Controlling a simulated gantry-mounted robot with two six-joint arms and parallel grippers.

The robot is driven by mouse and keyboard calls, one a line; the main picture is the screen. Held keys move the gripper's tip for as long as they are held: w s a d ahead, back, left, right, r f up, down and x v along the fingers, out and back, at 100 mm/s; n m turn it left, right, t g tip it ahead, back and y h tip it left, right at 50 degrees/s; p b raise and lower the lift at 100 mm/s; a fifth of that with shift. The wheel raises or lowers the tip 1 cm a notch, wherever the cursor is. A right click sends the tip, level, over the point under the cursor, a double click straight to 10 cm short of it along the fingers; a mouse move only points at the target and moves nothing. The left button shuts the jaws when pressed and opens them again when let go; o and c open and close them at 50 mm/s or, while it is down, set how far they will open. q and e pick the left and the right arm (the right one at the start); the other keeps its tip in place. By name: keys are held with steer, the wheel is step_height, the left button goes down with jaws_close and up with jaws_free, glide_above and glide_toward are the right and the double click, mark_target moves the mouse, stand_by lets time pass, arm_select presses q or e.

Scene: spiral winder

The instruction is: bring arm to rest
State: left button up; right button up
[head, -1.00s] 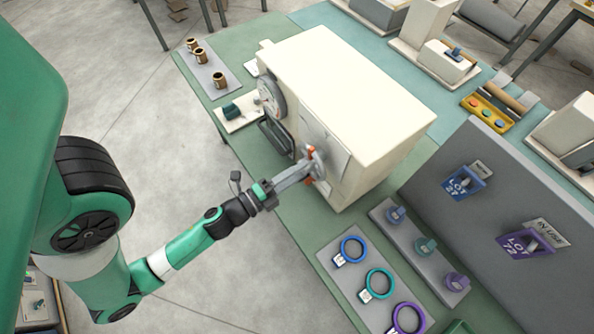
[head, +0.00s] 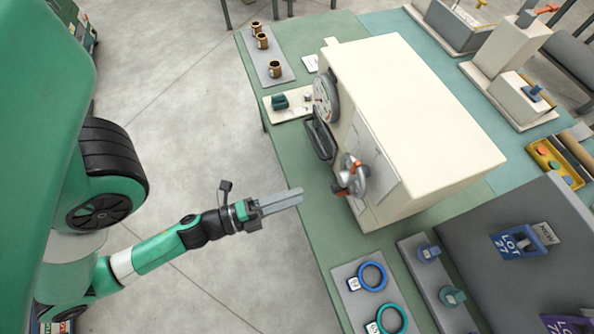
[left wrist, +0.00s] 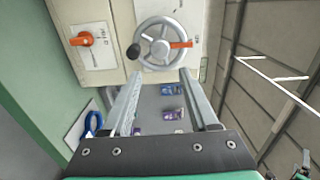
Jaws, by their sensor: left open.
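My left gripper (head: 297,198) is open and empty, in the air beside the green bench. It points at the cream machine (head: 415,110) and is apart from it. On the machine's near face is a grey handwheel (head: 356,180) with orange marks, which also shows ahead of the open fingers (left wrist: 162,95) in the left wrist view, with a dark knob and an orange mark on the wheel (left wrist: 163,44). An orange switch handle (left wrist: 84,39) sits left of the wheel there. My right gripper is not in view.
Blue and teal rings (head: 372,276) lie on a grey tray at the bench front. A grey board with lot tags (head: 520,242) stands at the right. Several brown cups (head: 262,41) stand on a tray at the back left. Open floor (head: 190,120) lies left of the bench.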

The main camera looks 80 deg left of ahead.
arm_select(q)
steer(key=shift+s+d, duration=0.1)
steer(key=shift+s, duration=0.15)
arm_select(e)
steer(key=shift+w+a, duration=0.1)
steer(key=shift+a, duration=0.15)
